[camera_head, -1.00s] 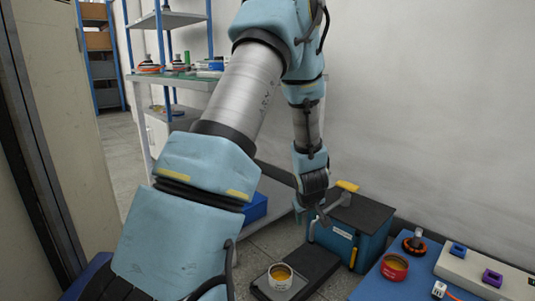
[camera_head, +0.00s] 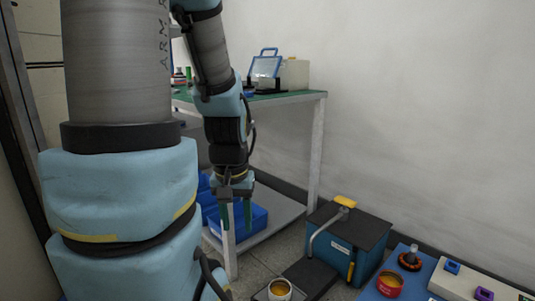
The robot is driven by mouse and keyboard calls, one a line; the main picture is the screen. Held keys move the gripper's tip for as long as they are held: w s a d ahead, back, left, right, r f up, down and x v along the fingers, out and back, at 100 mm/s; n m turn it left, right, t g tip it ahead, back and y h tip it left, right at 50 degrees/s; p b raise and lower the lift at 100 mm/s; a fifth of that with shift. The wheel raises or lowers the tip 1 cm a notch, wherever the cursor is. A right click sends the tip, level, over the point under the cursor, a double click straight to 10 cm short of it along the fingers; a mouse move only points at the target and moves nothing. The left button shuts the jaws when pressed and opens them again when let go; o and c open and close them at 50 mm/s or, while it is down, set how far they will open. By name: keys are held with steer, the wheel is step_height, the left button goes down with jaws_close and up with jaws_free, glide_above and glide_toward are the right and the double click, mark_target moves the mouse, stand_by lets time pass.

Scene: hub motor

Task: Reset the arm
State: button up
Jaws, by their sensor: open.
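My arm fills the left of the head view, with its forearm hanging down at the middle left. My gripper (camera_head: 236,213) is at the end of that forearm, pointing down. Its two fingers are apart, with nothing seen between them.
A blue machine (camera_head: 345,239) with a grey lever stands on the floor at lower right. A blue table (camera_head: 365,292) holds a red tin (camera_head: 391,283). A green-topped bench (camera_head: 290,98) and blue bins (camera_head: 255,219) stand behind.

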step_height(320, 180, up, 32)
steer(key=p, duration=3.1)
steer(key=shift+r, duration=0.25)
